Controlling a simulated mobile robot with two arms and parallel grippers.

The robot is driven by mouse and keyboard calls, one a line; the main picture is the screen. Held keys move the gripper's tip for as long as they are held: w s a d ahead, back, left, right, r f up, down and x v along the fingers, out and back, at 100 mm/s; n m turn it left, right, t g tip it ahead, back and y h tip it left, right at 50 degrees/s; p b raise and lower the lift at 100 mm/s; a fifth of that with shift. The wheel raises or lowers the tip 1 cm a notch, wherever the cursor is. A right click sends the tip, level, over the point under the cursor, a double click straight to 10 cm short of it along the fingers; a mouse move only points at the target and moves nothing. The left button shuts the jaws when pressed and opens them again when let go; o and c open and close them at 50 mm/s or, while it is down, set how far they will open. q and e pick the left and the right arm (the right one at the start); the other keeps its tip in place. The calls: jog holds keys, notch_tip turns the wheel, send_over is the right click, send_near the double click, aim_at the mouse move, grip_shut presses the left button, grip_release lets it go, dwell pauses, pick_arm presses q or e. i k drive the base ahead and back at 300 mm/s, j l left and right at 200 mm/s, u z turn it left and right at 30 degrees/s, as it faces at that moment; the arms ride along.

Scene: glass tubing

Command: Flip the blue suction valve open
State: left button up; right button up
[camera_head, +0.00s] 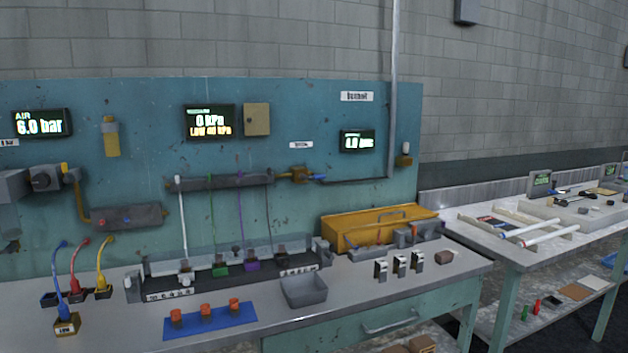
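A small blue lever (319,177) sits at the right end of a brass valve body (300,174) on the teal back panel. The valve joins the dark manifold (226,182) on its left to a grey pipe (358,181) on its right. The lever looks roughly in line with the pipe, but it is too small to tell its exact angle. A display (209,122) above the manifold reads 0 kPa, with a yellow line below that looks like "LOW 40 kPa". Neither of my grippers is in view.
Below the valve stand an orange toolbox (350,232) and a long rack (215,280) with coloured fittings. A grey bin (304,290), a blue mat (210,320) and several metal clips (400,265) lie on the bench. The panel around the lever is clear.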

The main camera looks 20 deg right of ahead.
aim_at(302, 177)
jog(key=i+l+u, duration=0.1)
jog(key=i+l, duration=0.15)
jog(key=i+l+u, duration=0.15)
jog(key=l, duration=0.3)
jog(key=i+l+u, duration=0.1)
jog(key=i+l, duration=0.2)
jog(key=i+l+u, duration=0.1)
jog(key=l, duration=0.4)
jog(key=i, duration=0.1)
